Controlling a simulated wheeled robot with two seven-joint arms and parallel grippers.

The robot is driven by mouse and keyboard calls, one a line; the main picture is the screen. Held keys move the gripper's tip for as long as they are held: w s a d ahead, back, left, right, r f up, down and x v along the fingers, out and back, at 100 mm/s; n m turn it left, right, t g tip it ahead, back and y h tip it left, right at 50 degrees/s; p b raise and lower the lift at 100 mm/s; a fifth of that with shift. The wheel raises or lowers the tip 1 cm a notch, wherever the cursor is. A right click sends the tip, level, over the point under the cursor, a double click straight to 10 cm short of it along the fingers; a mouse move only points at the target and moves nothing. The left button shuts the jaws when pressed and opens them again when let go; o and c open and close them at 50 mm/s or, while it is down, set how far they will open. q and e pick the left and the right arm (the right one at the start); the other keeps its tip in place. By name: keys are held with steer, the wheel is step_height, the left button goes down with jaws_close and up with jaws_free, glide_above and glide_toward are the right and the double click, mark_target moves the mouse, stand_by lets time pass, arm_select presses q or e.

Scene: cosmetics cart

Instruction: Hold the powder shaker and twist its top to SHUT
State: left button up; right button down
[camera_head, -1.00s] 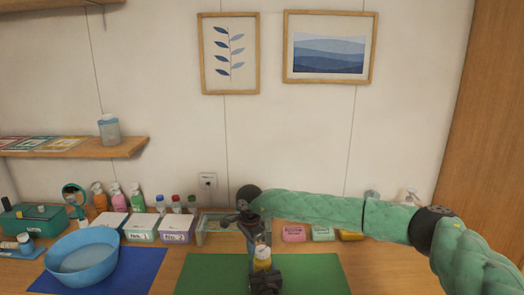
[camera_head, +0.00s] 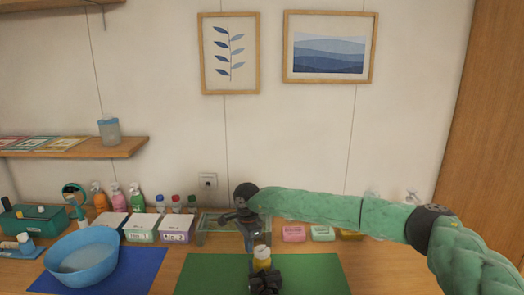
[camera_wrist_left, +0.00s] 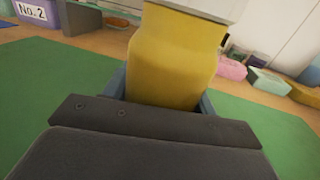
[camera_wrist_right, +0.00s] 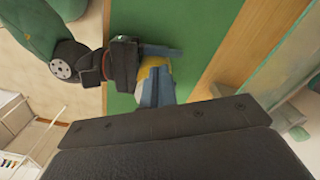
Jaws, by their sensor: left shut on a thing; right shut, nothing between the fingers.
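The powder shaker (camera_head: 262,264) is yellow with a pale top (camera_head: 262,251) and stands upright over the green mat. My left gripper (camera_head: 264,282) is shut around its yellow body; in the left wrist view, the body (camera_wrist_left: 172,60) sits between the blue fingers and the pale top is cut off by the upper edge. A small dark mark (camera_wrist_left: 225,41) shows at the neck's right side. My right gripper (camera_head: 250,243) is above and behind the shaker, shut and empty. In the right wrist view its blue fingers (camera_wrist_right: 156,88) partly hide the shaker; I cannot tell whether they touch the top.
A green mat (camera_head: 318,272) lies under the shaker. A blue bowl (camera_head: 80,260) is on a blue mat at left. Labelled boxes (camera_head: 142,228), bottles, a clear tray (camera_head: 205,237) and soap bars (camera_head: 293,233) line the back. The green mat's right side is clear.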

mark_target(255, 251)
step_height(255, 251, up, 5)
steer(key=shift+r, duration=0.2)
stand_by(0.3)
step_height(255, 251, down, 6)
steer(key=s+d, duration=0.2)
steer(key=shift+s, duration=0.4)
stand_by(0.6)
steer(key=shift+w+d, duration=0.15)
steer(key=shift+w, duration=0.05)
stand_by(0.7)
